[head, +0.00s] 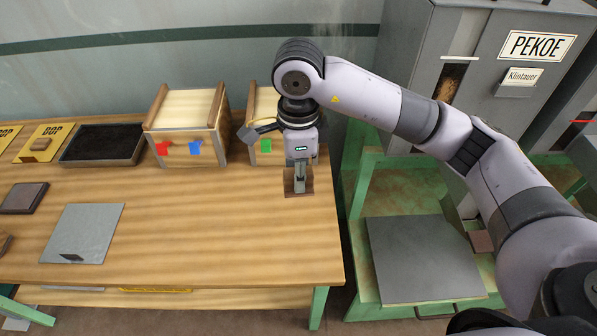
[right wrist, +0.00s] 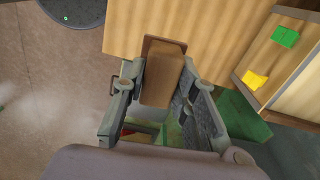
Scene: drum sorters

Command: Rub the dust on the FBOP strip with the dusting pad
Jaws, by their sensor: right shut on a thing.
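My right gripper (head: 299,182) is over the right end of the wooden bench. It is shut on a brown block-like piece with a flat base (head: 298,188), which I take to be the dusting pad. In the right wrist view the brown pad (right wrist: 162,75) sits between the fingers, with bench wood beyond it. I cannot tell whether it touches the bench. My left gripper is not in view.
A dark-filled tray (head: 104,144) and a wooden box with red and blue tags (head: 187,128) stand along the back. A second box (head: 266,103) is behind my right gripper. A grey plate (head: 83,233) lies at the front left. The bench middle is clear.

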